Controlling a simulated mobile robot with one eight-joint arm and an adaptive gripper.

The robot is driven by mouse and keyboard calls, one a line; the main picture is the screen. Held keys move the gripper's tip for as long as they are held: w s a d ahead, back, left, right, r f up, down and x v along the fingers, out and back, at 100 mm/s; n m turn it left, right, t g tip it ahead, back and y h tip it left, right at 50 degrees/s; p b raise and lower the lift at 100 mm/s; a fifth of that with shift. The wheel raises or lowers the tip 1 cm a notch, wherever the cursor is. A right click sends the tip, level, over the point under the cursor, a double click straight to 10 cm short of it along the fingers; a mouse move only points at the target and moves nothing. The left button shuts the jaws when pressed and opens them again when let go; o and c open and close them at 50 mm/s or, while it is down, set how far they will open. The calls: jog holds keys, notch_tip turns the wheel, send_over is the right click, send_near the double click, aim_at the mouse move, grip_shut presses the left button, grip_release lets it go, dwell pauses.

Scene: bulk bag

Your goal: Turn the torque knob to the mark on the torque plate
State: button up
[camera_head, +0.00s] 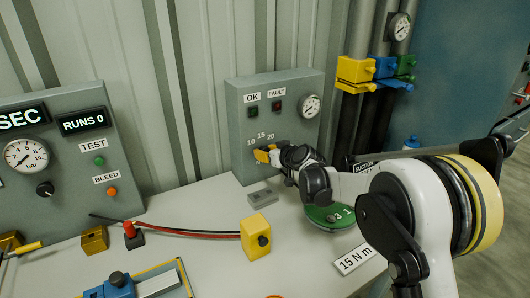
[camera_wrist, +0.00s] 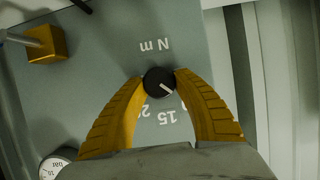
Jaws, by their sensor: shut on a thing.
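The torque knob (camera_wrist: 158,82) is a round black knob with a white pointer line, on a grey panel. In the wrist view, which shows the lettering upside down, the line points down and right, between the 15 and the partly covered 10 side. The yellow fingers of my gripper (camera_wrist: 159,83) are shut on the knob from both sides. The left finger partly covers the 20. In the head view my gripper (camera_head: 266,155) is at the panel below the 10, 15, 20 scale and hides the knob. A white plate reading "15 N m" (camera_head: 354,259) lies on the bench.
The grey box (camera_head: 240,120) carries OK and FAULT lamps and a gauge (camera_head: 310,105). Red and black cables lie at left.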

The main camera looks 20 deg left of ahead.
jog(key=m, duration=0.1)
jog(key=m+g+y, duration=0.1)
jog(key=m, duration=0.1)
jog(key=shift+w+d+g+y+p, duration=0.1)
jog(key=shift+w+g+y+p, duration=0.05)
jog(key=shift+g+y+p, duration=0.2)
jog(key=shift+m+g+y, duration=0.45)
jog(key=shift+m+y, duration=0.2)
jog(key=shift+m, duration=0.75)
jog(key=o, duration=1.2)
jog(key=shift+c, duration=0.2)
jog(key=v, duration=1.2)
